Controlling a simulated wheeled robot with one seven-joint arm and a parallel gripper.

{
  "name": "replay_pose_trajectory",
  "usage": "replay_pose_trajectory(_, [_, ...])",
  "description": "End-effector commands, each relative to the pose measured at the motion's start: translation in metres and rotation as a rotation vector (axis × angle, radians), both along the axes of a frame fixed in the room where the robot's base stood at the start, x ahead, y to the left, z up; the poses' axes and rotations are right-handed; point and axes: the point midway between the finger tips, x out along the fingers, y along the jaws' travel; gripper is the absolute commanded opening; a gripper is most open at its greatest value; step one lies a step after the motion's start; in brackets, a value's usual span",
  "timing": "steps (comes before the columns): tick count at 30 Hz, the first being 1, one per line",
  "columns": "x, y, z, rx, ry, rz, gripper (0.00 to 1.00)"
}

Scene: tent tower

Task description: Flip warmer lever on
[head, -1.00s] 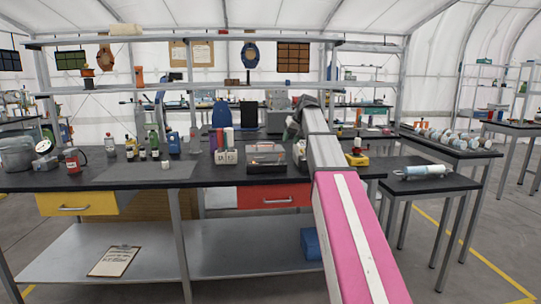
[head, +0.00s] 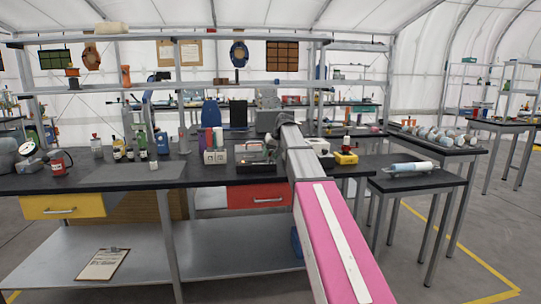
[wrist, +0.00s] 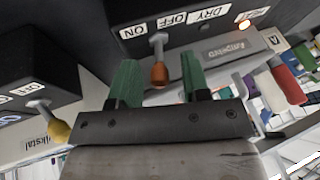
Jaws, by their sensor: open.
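In the wrist view a black box (wrist: 200,18) bears ON, OFF and DRY labels. A metal lever with an orange-brown knob (wrist: 159,74) stands out from it, its base between ON and OFF. My gripper (wrist: 157,68) is open, with one green finger on each side of this knob and gaps visible. A second black box (wrist: 35,70) at the left has ON and OFF labels and a lever with a yellow knob (wrist: 57,131). I cannot tell from the labels which box is the warmer. In the head view my gripper (head: 272,121) is small and partly hidden by my arm.
A small light (wrist: 245,23) glows on the first box. A red cylinder (wrist: 288,83) lies to the right. In the head view, bottles, a red can (head: 58,162) and a yellow device (head: 345,158) stand on the dark bench (head: 190,172). A side table (head: 440,180) holds a light-blue cylinder.

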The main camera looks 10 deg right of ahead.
Motion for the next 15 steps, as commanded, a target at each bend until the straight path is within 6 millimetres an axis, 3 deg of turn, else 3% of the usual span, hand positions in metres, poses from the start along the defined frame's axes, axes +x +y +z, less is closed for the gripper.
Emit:
replay_pose_trajectory(7, [0.0003,0.0002,-0.0007,0.0,0.0,0.0,0.43])
replay_pose_trajectory(8, [0.0003,0.0001,-0.0006,0.0,0.0,0.0,0.36])
replay_pose_trajectory(11, [0.0003,0.0,-0.0007,0.0,0.0,0.0,0.04])
replay_pose_trajectory(15, [0.0003,0.0,-0.0007,0.0,0.0,0.0,0.0])
